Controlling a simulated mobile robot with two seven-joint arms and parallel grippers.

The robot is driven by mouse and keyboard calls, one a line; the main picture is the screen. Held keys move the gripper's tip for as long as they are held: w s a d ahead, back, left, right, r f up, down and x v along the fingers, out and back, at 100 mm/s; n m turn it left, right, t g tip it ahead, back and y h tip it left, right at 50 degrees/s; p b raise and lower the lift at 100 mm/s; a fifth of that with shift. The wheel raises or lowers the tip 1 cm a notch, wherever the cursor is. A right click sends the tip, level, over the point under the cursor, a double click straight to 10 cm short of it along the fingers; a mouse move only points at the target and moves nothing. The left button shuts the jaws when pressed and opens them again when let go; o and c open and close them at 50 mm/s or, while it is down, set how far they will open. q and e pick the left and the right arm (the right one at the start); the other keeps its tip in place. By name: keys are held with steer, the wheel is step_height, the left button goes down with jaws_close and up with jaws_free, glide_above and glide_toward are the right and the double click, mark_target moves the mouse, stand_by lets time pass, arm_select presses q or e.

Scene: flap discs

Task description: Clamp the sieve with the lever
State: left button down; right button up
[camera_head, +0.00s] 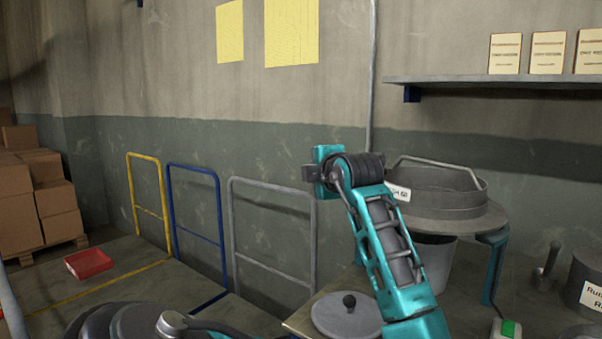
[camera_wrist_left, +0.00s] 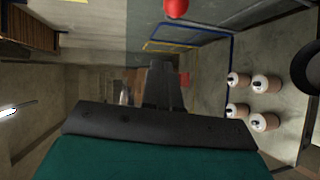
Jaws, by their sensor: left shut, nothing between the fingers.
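The sieve (camera_head: 447,200) is a round grey metal pan on a round grey stand plate at the right of the head view. A thin metal hoop (camera_head: 430,161) rises over it. My left gripper (camera_head: 307,173) is left of the sieve, apart from it, and points left. In the left wrist view its dark fingers (camera_wrist_left: 164,85) are together and empty. A red ball-shaped knob (camera_wrist_left: 175,8) shows at the top edge of that view, clear of the fingers; I cannot tell whether it belongs to the lever. No lever shows clearly in the head view; my arm hides part of the stand. My right gripper is not visible.
A grey bucket (camera_head: 437,262) stands under the stand plate. A round lid with a black knob (camera_head: 348,301) lies in front. Yellow, blue and grey rails (camera_head: 272,183) line the wall. A red tray (camera_head: 89,263) lies on the floor.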

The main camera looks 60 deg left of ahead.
arm_select(q)
steer(key=s+d+r, duration=0.1)
steer(key=s+d, duration=0.4)
steer(key=shift+s+d+r, duration=0.2)
steer(key=shift+s+d, duration=0.05)
steer(key=shift+s, duration=0.15)
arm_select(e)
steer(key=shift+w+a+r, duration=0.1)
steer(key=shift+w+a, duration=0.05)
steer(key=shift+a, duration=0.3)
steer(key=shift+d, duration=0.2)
